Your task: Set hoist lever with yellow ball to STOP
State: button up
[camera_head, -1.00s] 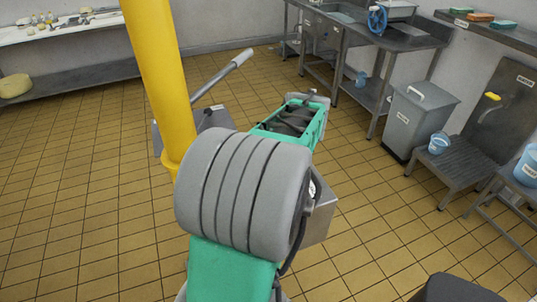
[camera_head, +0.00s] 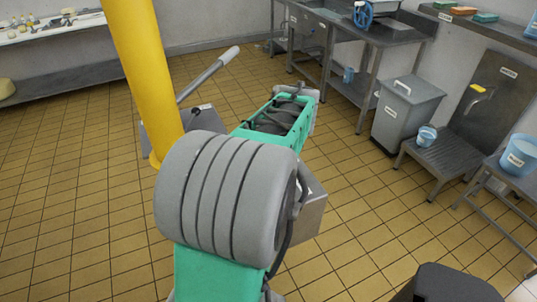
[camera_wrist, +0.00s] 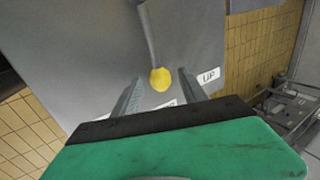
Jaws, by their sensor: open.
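The yellow ball (camera_wrist: 160,79) sits on the end of a grey lever (camera_wrist: 148,35) in the wrist view, in front of a grey panel (camera_wrist: 80,40). My open gripper (camera_wrist: 158,86) has one finger on each side of the ball, with gaps showing in the picture. I cannot tell whether the ball is at fingertip depth. An UP label (camera_wrist: 208,75) is on the panel, right of the right finger. Another label (camera_wrist: 166,104) below the ball is mostly hidden by my gripper. In the head view my arm hides the gripper and the ball.
A yellow post (camera_head: 140,70) stands close left of my arm. A long grey handle (camera_head: 208,74) slants up behind it. A grey box (camera_head: 313,213) is right of my arm. A grey bin (camera_head: 405,115) and steel tables (camera_head: 370,45) stand right. Tiled floor is clear at left.

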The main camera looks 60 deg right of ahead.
jog(key=v, duration=0.6)
jog(key=shift+r, duration=0.2)
jog(key=shift+a, duration=0.15)
